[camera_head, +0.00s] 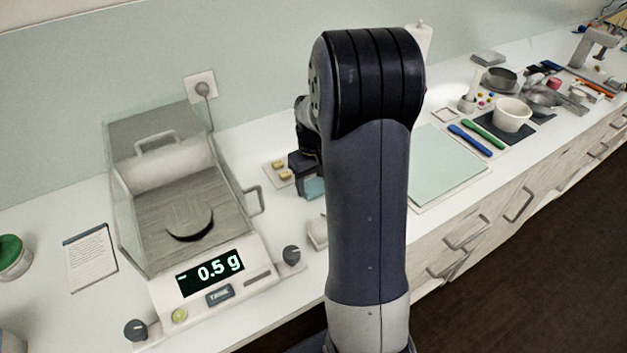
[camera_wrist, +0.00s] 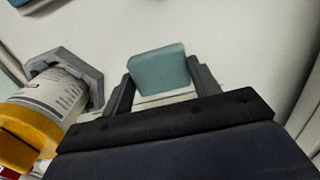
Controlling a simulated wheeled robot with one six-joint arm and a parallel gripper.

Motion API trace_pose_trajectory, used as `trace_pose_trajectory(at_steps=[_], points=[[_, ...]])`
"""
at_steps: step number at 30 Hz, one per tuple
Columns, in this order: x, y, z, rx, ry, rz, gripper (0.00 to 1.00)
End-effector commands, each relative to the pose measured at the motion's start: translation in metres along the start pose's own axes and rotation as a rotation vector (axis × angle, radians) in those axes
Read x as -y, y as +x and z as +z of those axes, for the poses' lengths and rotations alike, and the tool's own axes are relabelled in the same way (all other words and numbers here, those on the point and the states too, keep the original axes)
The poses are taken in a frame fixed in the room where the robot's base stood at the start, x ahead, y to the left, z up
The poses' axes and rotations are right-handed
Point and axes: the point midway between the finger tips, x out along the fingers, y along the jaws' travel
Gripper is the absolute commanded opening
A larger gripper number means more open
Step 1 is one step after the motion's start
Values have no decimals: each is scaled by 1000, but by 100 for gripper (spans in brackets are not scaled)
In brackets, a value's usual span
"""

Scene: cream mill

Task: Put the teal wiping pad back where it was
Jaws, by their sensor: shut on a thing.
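The teal wiping pad (camera_wrist: 158,68) is between the two dark fingers of my gripper (camera_wrist: 160,84) in the wrist view. My gripper is shut on it, with much of the pad sticking out past the fingers. In the head view a bit of the pad (camera_head: 314,187) shows below my gripper (camera_head: 304,178), just right of the balance (camera_head: 240,276). My arm hides part of the gripper and the worktop behind it. I cannot tell whether the pad touches the worktop.
A labelled bottle with a yellow cap (camera_wrist: 20,125) lies close left of my gripper, by a grey angular holder (camera_wrist: 78,68). A pale green mat (camera_head: 443,165) lies right of my arm.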

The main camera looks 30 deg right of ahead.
Motion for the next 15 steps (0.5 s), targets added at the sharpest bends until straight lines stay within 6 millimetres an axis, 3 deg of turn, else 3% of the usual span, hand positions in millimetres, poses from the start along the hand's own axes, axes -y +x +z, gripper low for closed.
trace_pose_trajectory(at_steps=[11,12,15], points=[[0,6,0,-1,0,0,33],[0,4,0,-2,0,1,60],[0,4,0,-1,0,1,68]])
